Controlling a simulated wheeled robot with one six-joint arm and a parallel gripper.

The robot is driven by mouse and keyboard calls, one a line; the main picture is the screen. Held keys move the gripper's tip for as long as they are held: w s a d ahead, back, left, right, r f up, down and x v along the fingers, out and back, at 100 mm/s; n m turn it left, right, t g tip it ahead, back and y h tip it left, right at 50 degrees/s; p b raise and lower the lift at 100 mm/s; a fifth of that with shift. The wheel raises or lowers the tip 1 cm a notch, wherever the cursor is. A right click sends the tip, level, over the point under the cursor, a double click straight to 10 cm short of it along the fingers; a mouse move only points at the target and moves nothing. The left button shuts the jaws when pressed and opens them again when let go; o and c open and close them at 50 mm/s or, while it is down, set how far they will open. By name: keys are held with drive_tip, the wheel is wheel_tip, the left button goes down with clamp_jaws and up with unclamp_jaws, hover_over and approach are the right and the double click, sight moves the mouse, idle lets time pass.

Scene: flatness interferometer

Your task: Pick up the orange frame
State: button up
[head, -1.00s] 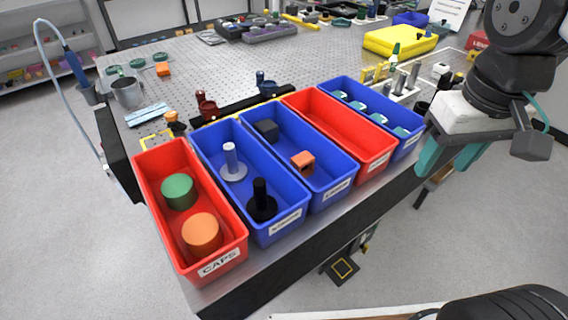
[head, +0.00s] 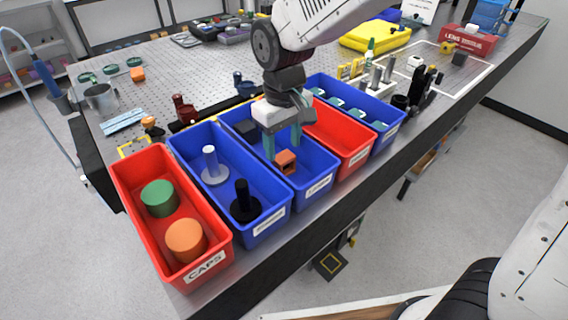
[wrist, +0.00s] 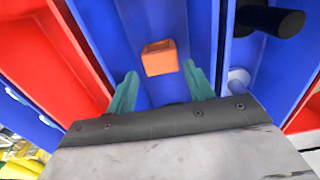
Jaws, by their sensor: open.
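The orange frame (head: 285,161) is a small open box-like piece lying in the middle blue bin (head: 318,183), toward its near end. It also shows in the wrist view (wrist: 160,57), just beyond and between my fingertips. My gripper (head: 283,150) is open, with teal fingers pointing down into that bin. In the wrist view the two fingers (wrist: 160,82) stand apart with nothing between them. The frame looks apart from both fingers. A dark block (head: 245,130) lies at the far end of the same bin, partly beside my gripper.
A blue bin (head: 270,227) with a grey and a black post stands to the left, then a red bin (head: 205,268) with green and orange caps. An empty-looking red bin (head: 355,157) adjoins on the right, then another blue bin (head: 392,132). Bin walls are close around my fingers.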

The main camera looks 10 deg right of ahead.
sight(284, 156)
drive_tip(key=f, duration=0.4)
drive_tip(key=shift+s+f, duration=0.25)
drive_tip(key=shift+c, duration=0.3)
drive_tip(key=c, duration=0.7)
drive_tip(key=shift+r, duration=0.1)
